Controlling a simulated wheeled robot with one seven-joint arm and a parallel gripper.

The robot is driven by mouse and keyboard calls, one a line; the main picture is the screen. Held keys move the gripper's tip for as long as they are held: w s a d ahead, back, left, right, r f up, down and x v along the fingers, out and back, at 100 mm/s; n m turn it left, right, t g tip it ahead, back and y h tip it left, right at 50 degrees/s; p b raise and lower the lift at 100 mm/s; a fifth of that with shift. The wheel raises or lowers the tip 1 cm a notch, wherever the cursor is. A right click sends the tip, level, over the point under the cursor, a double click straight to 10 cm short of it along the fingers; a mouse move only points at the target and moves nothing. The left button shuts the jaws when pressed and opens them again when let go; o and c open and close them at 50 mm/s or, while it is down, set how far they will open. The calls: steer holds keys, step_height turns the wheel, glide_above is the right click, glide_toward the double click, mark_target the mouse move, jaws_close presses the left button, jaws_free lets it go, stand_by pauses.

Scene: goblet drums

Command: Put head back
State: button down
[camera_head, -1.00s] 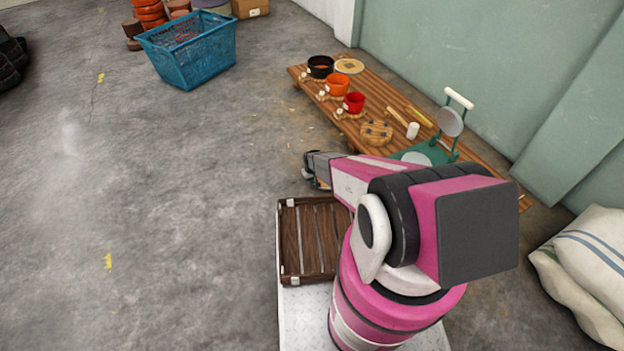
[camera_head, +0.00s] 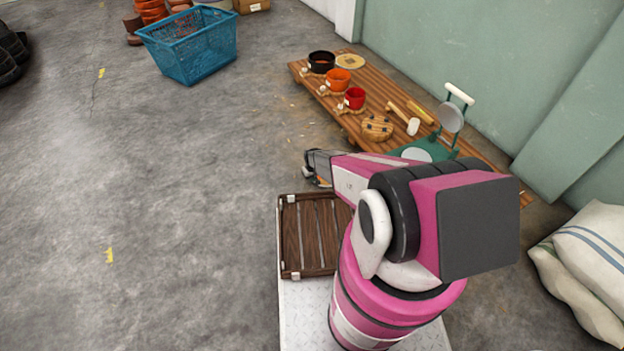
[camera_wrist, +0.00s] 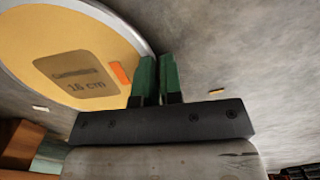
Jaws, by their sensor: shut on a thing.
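My gripper (camera_wrist: 157,62) has its green fingers close together, shut on the rim of a round yellow drum head (camera_wrist: 110,35) with a silver edge. The head bears a dark label reading 16 cm and an orange tab beside the fingers. In the head view my gripper (camera_head: 314,168) is over the floor, left of the low wooden bench; the head there is mostly hidden. On the bench stand a black drum (camera_head: 321,62), an orange drum (camera_head: 338,79) and a red drum (camera_head: 355,97), on straw-coloured rings. A tan disc (camera_head: 350,61) lies beside the black one.
The bench (camera_head: 385,92) also holds a round wooden piece with holes (camera_head: 377,127), a mallet (camera_head: 402,118) and a green stand (camera_head: 426,151). A blue basket (camera_head: 190,45) stands at the upper left, sacks (camera_head: 590,255) at the right.

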steer(key=shift+f, duration=0.1)
steer(key=c, duration=1.2)
jaws_free()
step_height(320, 180, up, 11)
steer(key=shift+f, duration=0.1)
steer(key=s+d+r+m, duration=0.1)
steer(key=s+d+r, duration=0.2)
steer(key=s+r, duration=0.5)
steer(key=s+d+r+m, duration=0.2)
steer(key=s+r, duration=0.6)
steer(key=r, duration=1.3)
steer(key=s+d+r+m, duration=0.1)
steer(key=s+d+r, duration=0.3)
steer(key=s+r, duration=0.4)
step_height(320, 180, up, 6)
steer(key=shift+s+r, duration=0.1)
steer(key=shift+r, duration=0.05)
